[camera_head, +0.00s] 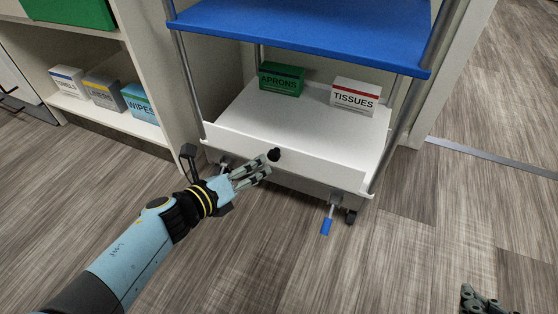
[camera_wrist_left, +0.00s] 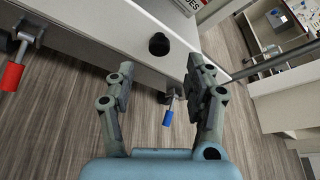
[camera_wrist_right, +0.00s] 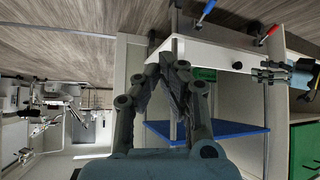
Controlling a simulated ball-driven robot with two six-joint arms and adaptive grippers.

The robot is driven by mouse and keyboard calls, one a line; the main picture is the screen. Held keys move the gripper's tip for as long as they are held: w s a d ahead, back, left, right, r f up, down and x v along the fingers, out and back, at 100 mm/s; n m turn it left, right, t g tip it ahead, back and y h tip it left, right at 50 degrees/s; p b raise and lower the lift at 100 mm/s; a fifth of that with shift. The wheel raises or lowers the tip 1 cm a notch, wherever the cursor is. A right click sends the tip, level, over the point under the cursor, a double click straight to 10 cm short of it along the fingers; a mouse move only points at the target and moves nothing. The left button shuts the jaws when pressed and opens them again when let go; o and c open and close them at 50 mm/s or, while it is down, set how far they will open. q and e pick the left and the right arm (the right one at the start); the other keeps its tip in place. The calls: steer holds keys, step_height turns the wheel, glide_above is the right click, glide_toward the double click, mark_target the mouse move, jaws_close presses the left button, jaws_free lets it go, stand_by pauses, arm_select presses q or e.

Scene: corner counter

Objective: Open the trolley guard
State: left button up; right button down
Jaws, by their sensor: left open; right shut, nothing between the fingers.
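The trolley guard (camera_head: 320,172) is a white panel along the front edge of the trolley's lower shelf, with a black knob (camera_head: 274,155) on it. It stands raised across the shelf front. My left gripper (camera_head: 265,168) is open just in front of the guard, near the knob. In the left wrist view the knob (camera_wrist_left: 159,45) lies ahead of the gap between the fingers (camera_wrist_left: 160,78), apart from them. My right gripper (camera_head: 478,300) is at the lower right, away from the trolley. Its fingers are closed together and empty in the right wrist view (camera_wrist_right: 173,58).
A green aprons box (camera_head: 282,78) and a white tissues box (camera_head: 355,96) stand on the lower shelf, under the blue shelf (camera_head: 310,35). A blue pedal (camera_head: 326,226) and a red pedal (camera_wrist_left: 12,77) hang below the guard. A side shelf (camera_head: 118,120) holds boxes. Floor at right is clear.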

mark_target(271, 157)
arm_select(q)
steer(key=x, duration=0.1)
steer(key=b+x, duration=0.1)
steer(key=x, duration=0.1)
steer(key=b+x, duration=0.1)
steer(key=x, duration=0.1)
steer(key=shift+d+f, duration=0.2)
steer(key=shift+f, duration=0.2)
steer(key=shift+r+b+x, duration=0.1)
steer(key=shift+b+x, duration=0.2)
steer(key=shift+x, duration=0.3)
steer(key=shift+r+b+x, duration=0.15)
steer(key=shift+b+x, duration=0.1)
steer(key=shift+x, duration=0.4)
steer(key=shift+w, duration=0.1)
arm_select(e)
steer(key=w+a+r+t, duration=0.1)
steer(key=w+r+t, duration=0.3)
steer(key=r+t, duration=0.1)
steer(key=shift+n+t+y, duration=0.4)
steer(key=shift+t, duration=0.3)
arm_select(q)
steer(key=shift+c, duration=0.3)
arm_select(e)
steer(key=shift+w, duration=0.1)
arm_select(q)
steer(key=shift+a, duration=0.1)
jaws_close()
